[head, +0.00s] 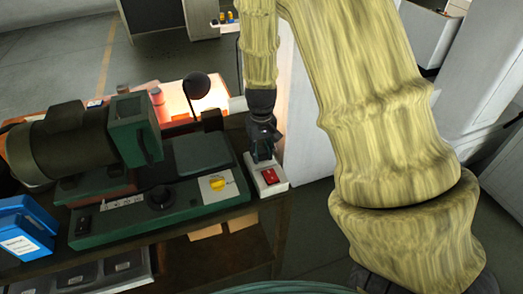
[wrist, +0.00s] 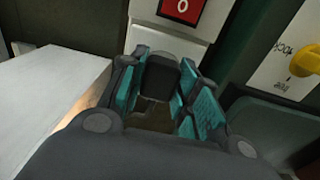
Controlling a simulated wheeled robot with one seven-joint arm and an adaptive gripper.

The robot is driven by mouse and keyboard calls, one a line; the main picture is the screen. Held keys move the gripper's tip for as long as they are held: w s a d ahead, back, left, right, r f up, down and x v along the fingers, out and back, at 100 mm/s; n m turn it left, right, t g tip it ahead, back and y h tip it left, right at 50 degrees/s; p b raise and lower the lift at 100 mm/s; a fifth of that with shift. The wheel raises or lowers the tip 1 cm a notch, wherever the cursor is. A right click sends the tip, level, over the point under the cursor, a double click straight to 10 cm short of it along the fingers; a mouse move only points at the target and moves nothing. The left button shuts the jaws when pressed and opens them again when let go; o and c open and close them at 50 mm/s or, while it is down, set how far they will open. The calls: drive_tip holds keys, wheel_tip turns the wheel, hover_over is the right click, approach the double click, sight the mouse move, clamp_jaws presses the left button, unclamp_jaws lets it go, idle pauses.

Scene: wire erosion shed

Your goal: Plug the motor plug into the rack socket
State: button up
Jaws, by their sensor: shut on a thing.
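My gripper (head: 263,150) points down at the far end of a white socket unit (head: 275,188) with a red switch. In the wrist view, the teal-padded fingers of my gripper (wrist: 165,82) are closed around a dark block, the motor plug (wrist: 161,72). The white unit (wrist: 166,38) and its red switch marked 0 (wrist: 181,9) show just beyond the plug. The plug's front end and the socket opening are hidden by the fingers, so I cannot tell whether the plug is seated or only close to the unit.
A green machine with a motor (head: 60,145) and a yellow knob (head: 217,184) stands left of the socket unit. A black lamp (head: 196,86) is behind it. A blue box (head: 22,232) is at far left. A white cabinet (head: 306,125) stands close on the right.

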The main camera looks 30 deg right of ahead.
drive_tip(key=o, duration=1)
drive_tip(key=shift+o, duration=0.2)
drive_tip(key=shift+r, duration=0.1)
wheel_tip(320, 180, up, 12)
idle(0.3)
